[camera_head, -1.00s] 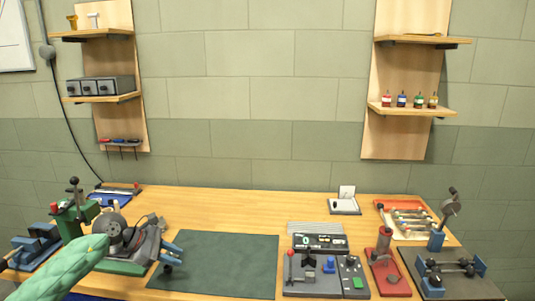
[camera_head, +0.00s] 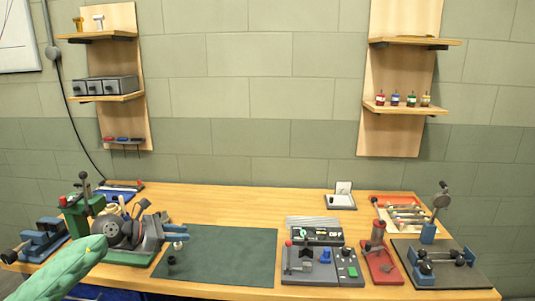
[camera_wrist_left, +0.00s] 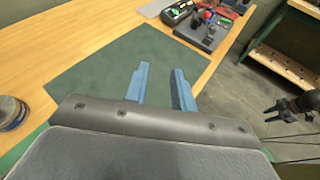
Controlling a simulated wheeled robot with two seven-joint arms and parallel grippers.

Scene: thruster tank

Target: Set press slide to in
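My left gripper (camera_head: 177,237) comes in from the left over the left edge of the green mat. Its two blue fingers are apart and empty in the left wrist view (camera_wrist_left: 160,84). A green upright press-like machine (camera_head: 90,215) with a black-knobbed lever stands at the left, partly behind my arm. A small red stand with a plunger (camera_head: 378,258) sits right of centre, and a dark plate (camera_head: 408,252) with blue blocks, a rod and a dial sits farther right. I cannot tell which part is the press slide or how it is set.
The green mat (camera_head: 230,258) is mostly clear. A grey console (camera_head: 322,268) with knobs and a display lies right of it. A blue clamp-like fixture (camera_head: 40,240) is at far left. An orange tray (camera_head: 397,203) is at the back right. The back middle of the table is clear.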

